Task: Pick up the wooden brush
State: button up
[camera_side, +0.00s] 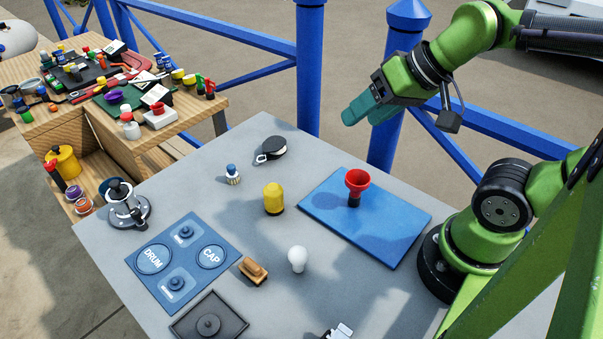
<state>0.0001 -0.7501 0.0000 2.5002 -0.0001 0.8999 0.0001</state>
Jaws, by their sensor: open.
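The wooden brush (253,270) is a small brown block with a knob-like top. It lies on the grey table (300,205), just right of the blue labelled mat (213,248). My gripper (362,112) has teal fingers and is high above the table's far right side, well away from the brush. It is open, and I see nothing between its fingers. The brush is unobstructed in this view.
A white bulb (298,258) and a yellow container (274,198) stand near the brush. A dark tray (208,322) is in front. A red funnel (356,183) stands on a blue board (385,236). A blue-topped brush (232,173) and a winch (124,202) stand farther back.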

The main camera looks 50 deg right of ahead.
jog(key=n+g+h, duration=0.2)
jog(key=n+g, duration=0.2)
jog(key=g, duration=0.3)
send_near(251, 263)
notch_tip(251, 263, down, 6)
jog(key=shift+s+r, duration=0.1)
jog(key=shift+s, duration=0.05)
jog(key=shift+f, duration=2.7)
jog(key=c, duration=1.1)
